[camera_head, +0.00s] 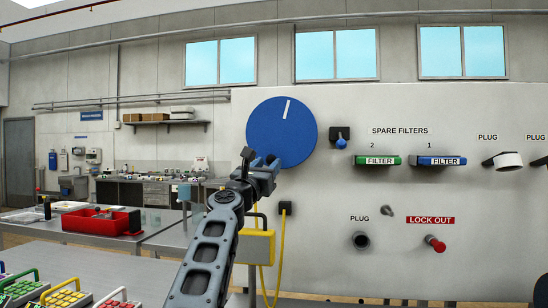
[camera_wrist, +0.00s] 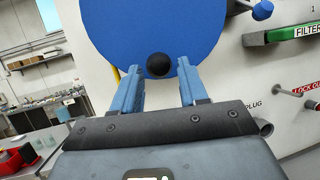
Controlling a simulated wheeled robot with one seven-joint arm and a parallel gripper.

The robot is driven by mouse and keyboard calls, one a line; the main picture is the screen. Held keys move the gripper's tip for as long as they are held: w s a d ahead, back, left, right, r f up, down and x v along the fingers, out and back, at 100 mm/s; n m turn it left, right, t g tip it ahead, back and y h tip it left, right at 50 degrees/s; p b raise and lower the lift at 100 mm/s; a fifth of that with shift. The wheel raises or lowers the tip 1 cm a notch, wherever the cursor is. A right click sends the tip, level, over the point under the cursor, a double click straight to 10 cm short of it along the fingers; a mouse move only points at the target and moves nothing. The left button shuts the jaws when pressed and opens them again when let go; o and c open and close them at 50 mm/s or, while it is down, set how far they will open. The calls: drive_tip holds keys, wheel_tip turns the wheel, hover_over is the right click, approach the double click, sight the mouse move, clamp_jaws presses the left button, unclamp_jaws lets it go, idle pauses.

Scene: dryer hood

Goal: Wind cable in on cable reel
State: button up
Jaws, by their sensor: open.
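The cable reel is a large blue disc (camera_head: 282,130) with a white line near its top, mounted on the pale wall panel. It fills the top of the wrist view (camera_wrist: 150,25), where a round black knob (camera_wrist: 160,65) shows on its lower part. My gripper (camera_head: 262,158) is in front of the reel's lower left part and hides the knob in the head view. In the wrist view my gripper (camera_wrist: 162,70) is open, with the knob appearing between its blue fingertips. I cannot tell whether they touch it. A yellow cable (camera_head: 277,270) hangs below, beside a yellow box (camera_head: 258,247).
Right of the reel are a small blue knob (camera_head: 340,138), a green filter handle (camera_head: 378,160) and a blue filter handle (camera_head: 438,161). Lower are a plug hole (camera_head: 361,240) and a red lock-out knob (camera_head: 435,243). A bench with a red tray (camera_head: 90,222) stands left.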

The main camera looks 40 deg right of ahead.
sight(269, 163)
drive_tip(key=shift+p+x, duration=0.35)
drive_tip(key=shift+x, duration=1.3)
clamp_jaws()
